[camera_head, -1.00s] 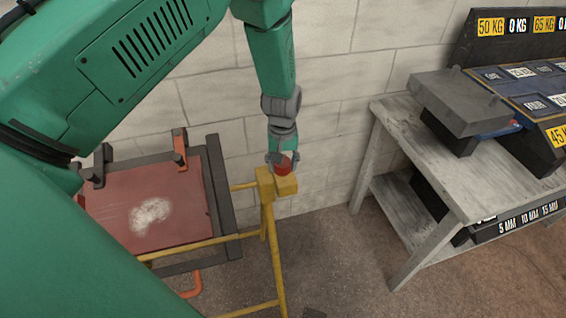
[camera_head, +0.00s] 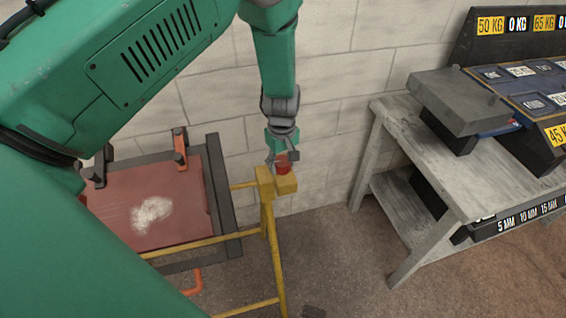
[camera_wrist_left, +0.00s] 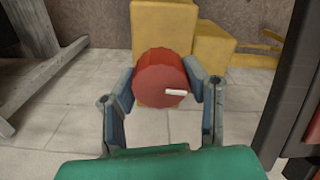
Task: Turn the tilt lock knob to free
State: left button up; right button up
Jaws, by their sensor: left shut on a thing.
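The tilt lock knob (camera_head: 283,164) is a small red cylinder on the yellow block at the top of the yellow stand (camera_head: 286,185). In the left wrist view the knob (camera_wrist_left: 158,76) faces me, with a white pointer mark (camera_wrist_left: 176,92) pointing to the right. My left gripper (camera_head: 283,158) is at the knob; in the wrist view its two fingers (camera_wrist_left: 160,84) sit on either side of it and are shut on it. The back of the knob is hidden. My right gripper is in neither view.
A tilting frame with a dark red panel (camera_head: 112,190) and clamps, one orange (camera_head: 181,152), stands left of the yellow stand. A grey bench (camera_head: 420,150) with a grey block (camera_head: 458,100) and labelled weight racks stands at right.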

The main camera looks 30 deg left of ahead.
aim_at(282, 159)
pick_arm(q)
jog(key=shift+w+a+r, duration=0.15)
jog(key=shift+w+r, duration=0.05)
jog(key=shift+w, duration=0.15)
jog(key=o, duration=1)
jog(key=shift+o, duration=0.8)
jog(key=shift+s+f, duration=0.1)
jog(key=shift+f, duration=0.1)
jog(key=shift+r, duration=0.25)
notch_tip(282, 159, up, 11)
jog(key=shift+r, duration=0.2)
